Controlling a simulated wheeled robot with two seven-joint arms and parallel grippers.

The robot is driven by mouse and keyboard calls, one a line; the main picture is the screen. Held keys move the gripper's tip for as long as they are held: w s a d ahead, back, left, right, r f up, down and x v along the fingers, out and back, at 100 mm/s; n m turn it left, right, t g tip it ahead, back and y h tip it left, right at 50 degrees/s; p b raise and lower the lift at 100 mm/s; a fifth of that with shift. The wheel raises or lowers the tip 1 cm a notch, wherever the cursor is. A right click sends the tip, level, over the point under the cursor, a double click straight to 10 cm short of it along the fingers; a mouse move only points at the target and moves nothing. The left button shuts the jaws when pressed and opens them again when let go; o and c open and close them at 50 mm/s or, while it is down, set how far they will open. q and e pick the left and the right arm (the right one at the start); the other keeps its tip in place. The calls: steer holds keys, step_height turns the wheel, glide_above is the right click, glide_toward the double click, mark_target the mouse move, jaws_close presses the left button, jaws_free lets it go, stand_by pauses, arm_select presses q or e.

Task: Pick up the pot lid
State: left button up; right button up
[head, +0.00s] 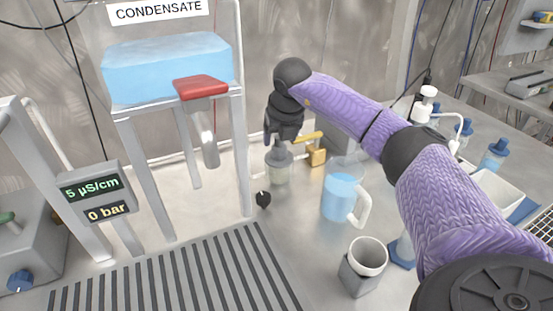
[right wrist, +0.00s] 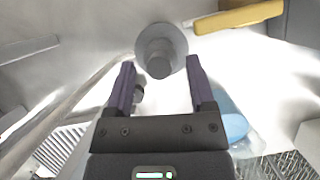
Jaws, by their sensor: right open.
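The pot lid (head: 279,154) is grey with a raised knob and sits on a small pale pot (head: 279,174) on the bench. In the right wrist view the round lid (right wrist: 176,38) shows from above, with its knob just beyond the fingertips. My right gripper (head: 282,137) points down right over the lid. In the right wrist view its two dark fingers (right wrist: 160,65) are spread apart with nothing held between them. The gripper hides part of the lid's knob in the head view. My left gripper is out of view.
A yellow-handled valve (head: 316,155) is close to the pot's right. A jug of blue liquid (head: 341,198) and a white cup (head: 367,256) stand nearer on the right. A small black knob (head: 263,199) is in front. The condensate stand (head: 240,150) rises to the left.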

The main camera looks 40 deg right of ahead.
steer(key=shift+x, duration=1)
steer(key=shift+f, duration=0.2)
steer(key=shift+r, duration=0.15)
steer(key=c, duration=0.7)
jaws_close()
step_height(320, 180, up, 10)
steer(key=p, duration=0.3)
steer(key=shift+p, duration=0.4)
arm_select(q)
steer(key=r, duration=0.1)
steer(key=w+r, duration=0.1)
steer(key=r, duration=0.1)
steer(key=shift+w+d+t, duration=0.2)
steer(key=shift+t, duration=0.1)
